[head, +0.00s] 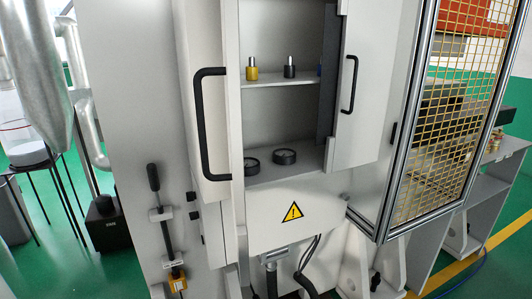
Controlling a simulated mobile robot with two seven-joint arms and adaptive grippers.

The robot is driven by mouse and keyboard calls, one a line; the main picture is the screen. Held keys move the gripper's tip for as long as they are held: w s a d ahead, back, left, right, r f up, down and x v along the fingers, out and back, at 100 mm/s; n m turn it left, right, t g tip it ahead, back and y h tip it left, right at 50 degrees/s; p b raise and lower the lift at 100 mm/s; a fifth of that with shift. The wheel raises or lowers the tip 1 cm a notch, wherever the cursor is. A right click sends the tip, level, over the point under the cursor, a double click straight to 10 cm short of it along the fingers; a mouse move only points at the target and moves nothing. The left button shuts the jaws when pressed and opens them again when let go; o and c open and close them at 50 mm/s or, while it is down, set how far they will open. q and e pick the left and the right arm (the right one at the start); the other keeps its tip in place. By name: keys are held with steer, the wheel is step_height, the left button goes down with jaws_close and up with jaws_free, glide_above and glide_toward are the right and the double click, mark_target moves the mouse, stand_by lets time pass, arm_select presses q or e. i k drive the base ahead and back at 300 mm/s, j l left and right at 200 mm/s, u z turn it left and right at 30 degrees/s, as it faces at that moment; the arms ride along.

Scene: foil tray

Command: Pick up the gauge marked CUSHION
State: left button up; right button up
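Two round dark gauges lie on the lower shelf of an open cabinet in the head view. One gauge (251,167) is at the left, close to the left door, and the other gauge (285,157) is to its right and slightly farther back. Their faces are too small to read, so I cannot tell which one is marked CUSHION. Neither of my grippers is in view.
The upper shelf (280,80) holds a yellow piece (252,70), a dark piece (290,68) and a partly hidden blue one. Open doors with black handles, left (202,125) and right (349,85), flank the shelves. A yellow mesh guard (455,110) stands at the right.

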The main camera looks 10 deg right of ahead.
mark_target(280, 156)
steer(key=i+l+u, duration=0.3)
steer(key=i+l, duration=0.15)
steer(key=l, duration=0.25)
steer(key=i+l+u, duration=0.15)
steer(key=l, duration=0.25)
steer(key=i+l+u, duration=0.15)
steer(key=l, duration=0.25)
steer(key=i, duration=0.1)
